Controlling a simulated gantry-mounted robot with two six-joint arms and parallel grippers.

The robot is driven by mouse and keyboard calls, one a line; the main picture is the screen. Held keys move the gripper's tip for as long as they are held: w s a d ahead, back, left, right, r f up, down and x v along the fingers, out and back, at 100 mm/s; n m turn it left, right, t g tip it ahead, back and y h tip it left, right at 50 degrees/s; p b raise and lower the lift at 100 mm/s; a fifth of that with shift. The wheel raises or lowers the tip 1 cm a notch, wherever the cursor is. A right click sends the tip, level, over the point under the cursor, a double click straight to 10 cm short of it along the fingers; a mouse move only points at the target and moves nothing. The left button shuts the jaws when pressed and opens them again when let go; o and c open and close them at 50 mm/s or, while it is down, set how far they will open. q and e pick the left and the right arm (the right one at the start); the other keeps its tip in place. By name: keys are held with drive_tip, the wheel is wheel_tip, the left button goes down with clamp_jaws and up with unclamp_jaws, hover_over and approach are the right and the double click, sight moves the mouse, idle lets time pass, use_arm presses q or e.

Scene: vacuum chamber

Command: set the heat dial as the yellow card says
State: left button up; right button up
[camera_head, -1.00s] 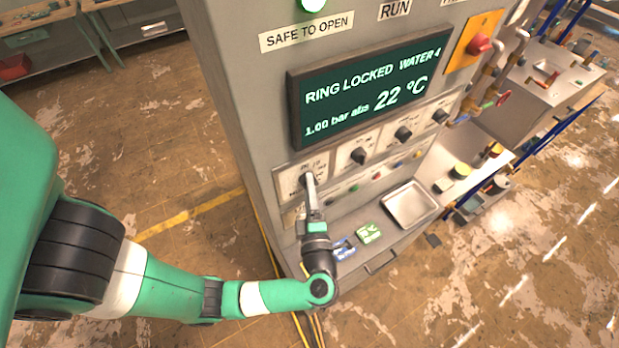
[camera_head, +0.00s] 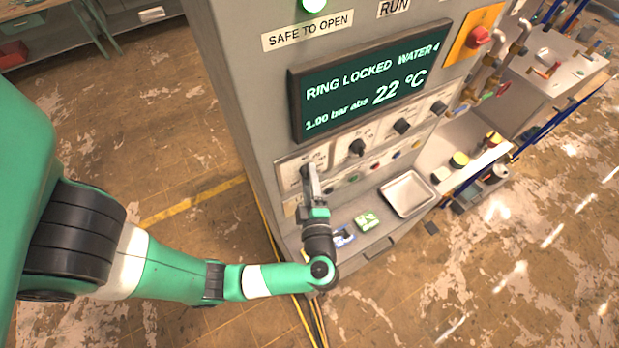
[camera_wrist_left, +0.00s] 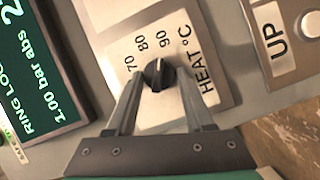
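The heat dial (camera_wrist_left: 158,74) is a black knob on a pale plate marked 70, 80, 90 and HEAT °C in the left wrist view. Its pointer appears to lie between 80 and 90, nearer 90. In the head view its plate (camera_head: 288,174) is partly hidden by my gripper. My left gripper (camera_wrist_left: 160,73) has one fingertip on each side of the knob; the fingers look apart, with little space beside it, and contact is unclear. It also shows in the head view (camera_head: 307,170). I cannot make out a yellow card. My right gripper is out of view.
A display (camera_head: 370,82) reads RING LOCKED and 22 °C. Other black dials (camera_head: 357,147) sit right of the heat dial, above several small buttons. An UP button (camera_wrist_left: 310,23) is nearby.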

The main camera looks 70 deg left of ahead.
use_arm(q)
drive_tip(key=o, duration=0.4)
drive_tip(key=shift+c, duration=0.2)
drive_tip(key=b+v, duration=0.3)
drive_tip(key=v, duration=0.8)
drive_tip(key=shift+d, duration=0.3)
